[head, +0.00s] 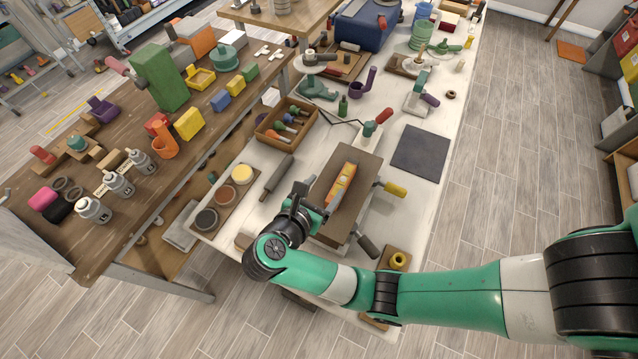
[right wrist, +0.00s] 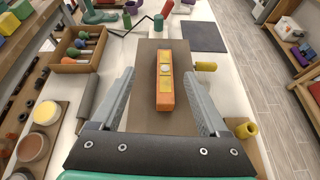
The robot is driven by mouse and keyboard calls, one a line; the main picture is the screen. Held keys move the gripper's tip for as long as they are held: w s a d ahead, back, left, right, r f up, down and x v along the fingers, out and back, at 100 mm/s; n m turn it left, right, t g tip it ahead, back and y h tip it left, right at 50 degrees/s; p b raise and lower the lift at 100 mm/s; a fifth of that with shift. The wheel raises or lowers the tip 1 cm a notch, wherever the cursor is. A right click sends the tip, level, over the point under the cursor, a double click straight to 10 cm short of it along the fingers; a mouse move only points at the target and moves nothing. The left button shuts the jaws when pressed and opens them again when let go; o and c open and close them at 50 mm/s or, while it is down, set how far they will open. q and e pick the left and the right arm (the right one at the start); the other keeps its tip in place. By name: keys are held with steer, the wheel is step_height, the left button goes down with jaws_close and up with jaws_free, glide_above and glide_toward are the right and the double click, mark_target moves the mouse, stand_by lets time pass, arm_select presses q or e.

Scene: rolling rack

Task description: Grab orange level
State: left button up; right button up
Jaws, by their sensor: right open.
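The orange level (head: 341,186), a short bar with yellow parts and a pale round spot, lies on a brown-topped block (head: 349,212) on the white table. It also shows in the right wrist view (right wrist: 165,92), lying lengthwise between my fingers in the picture. My right gripper (head: 312,203) is at the near left side of the block in the head view. In the right wrist view its two grey fingers (right wrist: 158,86) are spread wide, one on each side of the level, with visible gaps. They do not touch it. My left gripper is not in view.
A wooden box of screwdrivers (head: 286,122) and a dark cylinder (head: 278,176) lie left of the block. A yellow-handled part (head: 393,188) sticks out on its right. A dark square plate (head: 420,152) lies farther right, with bare white table around it.

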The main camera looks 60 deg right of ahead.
steer(key=b, duration=0.1)
glide_toward(342, 182)
steer(key=shift+w+a+r, duration=0.15)
steer(key=shift+w+a, duration=0.45)
steer(key=shift+a, duration=0.05)
steer(key=shift+s+d+f+n, duration=0.1)
steer(key=shift+s+f+n, duration=0.25)
steer(key=shift+s+n, duration=0.1)
steer(key=shift+s+d, duration=0.2)
steer(key=shift+s, duration=0.1)
steer(key=shift+w, duration=0.15)
steer(key=b, duration=0.1)
steer(key=d+f+b, duration=0.1)
steer(key=b, duration=0.1)
steer(key=shift+d+f, duration=0.2)
steer(key=shift+d, duration=0.05)
steer(key=d, duration=0.4)
steer(key=shift+f, duration=0.35)
steer(key=shift+p+x, duration=0.45)
steer(key=shift+x, duration=2.3)
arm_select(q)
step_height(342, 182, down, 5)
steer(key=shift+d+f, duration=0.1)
arm_select(e)
jaws_close()
